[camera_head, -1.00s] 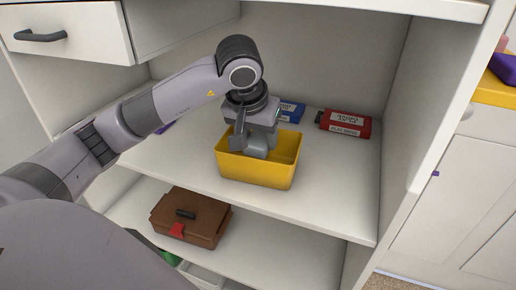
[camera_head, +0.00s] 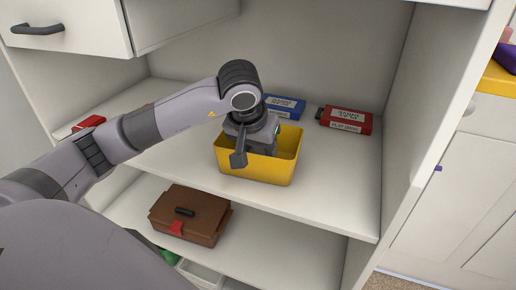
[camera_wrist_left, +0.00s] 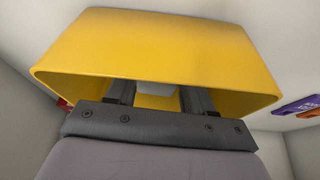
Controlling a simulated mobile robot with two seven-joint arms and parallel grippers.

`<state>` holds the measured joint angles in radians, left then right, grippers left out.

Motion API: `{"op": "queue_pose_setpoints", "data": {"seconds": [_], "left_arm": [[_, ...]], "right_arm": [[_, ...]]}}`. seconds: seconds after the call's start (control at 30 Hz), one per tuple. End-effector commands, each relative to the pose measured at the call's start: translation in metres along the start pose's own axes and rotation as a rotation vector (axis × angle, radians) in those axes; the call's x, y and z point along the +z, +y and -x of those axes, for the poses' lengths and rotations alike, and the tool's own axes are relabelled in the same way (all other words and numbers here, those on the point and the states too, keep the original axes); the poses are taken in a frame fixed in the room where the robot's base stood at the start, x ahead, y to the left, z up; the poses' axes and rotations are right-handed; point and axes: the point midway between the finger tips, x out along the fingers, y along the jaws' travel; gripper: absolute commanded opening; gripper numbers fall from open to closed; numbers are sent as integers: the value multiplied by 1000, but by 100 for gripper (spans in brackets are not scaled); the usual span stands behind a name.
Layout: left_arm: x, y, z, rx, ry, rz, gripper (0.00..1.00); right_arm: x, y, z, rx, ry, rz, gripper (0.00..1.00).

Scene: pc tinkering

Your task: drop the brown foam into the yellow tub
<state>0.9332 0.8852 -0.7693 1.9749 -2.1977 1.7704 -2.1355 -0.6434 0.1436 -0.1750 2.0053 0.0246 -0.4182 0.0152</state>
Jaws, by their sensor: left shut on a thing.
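The yellow tub (camera_head: 256,168) stands on the upper shelf and also fills the left wrist view (camera_wrist_left: 160,50). My left gripper (camera_head: 256,150) reaches down into the tub from above, with its fingertips hidden by the tub's wall in the head view. In the left wrist view my left gripper's fingers (camera_wrist_left: 155,97) extend inside the tub's rim, shut on a pale grey piece (camera_wrist_left: 155,88), mostly hidden. I see no brown foam; whether this piece is the foam I cannot tell. My right gripper is not in view.
A blue labelled box (camera_head: 285,106) and a red labelled box (camera_head: 345,119) lie behind the tub. Another red thing (camera_head: 90,122) is at the shelf's left. A brown case (camera_head: 190,216) sits on the lower shelf. The upper shelf right of the tub is clear.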

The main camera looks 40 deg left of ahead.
Motion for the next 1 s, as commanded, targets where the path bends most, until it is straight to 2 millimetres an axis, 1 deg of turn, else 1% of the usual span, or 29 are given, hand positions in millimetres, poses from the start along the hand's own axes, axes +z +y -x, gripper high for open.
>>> {"op": "queue_pose_setpoints", "data": {"seconds": [0.07, 0.1, 0.17, 0.43, 0.57, 0.7, 0.9, 1.0], "left_arm": [[0, 0, 0, 0, 1, 0, 18], [0, 0, 0, 0, 0, 0, 58], [0, 0, 0, 0, 0, 0, 77], [0, 0, 0, 1, 0, 0, 77], [-2, 0, 6, 1, 0, 0, 77], [-7, 1, 19, 3, 3, -1, 77], [-6, 0, 58, 2, 6, 0, 77], [-6, 0, 72, 2, 4, 0, 77]], "right_arm": [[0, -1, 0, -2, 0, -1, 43], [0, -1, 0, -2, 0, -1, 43], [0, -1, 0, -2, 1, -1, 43], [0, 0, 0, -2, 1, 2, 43], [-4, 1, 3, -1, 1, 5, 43], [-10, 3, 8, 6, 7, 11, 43], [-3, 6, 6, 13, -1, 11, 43], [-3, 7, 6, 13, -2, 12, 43]]}}
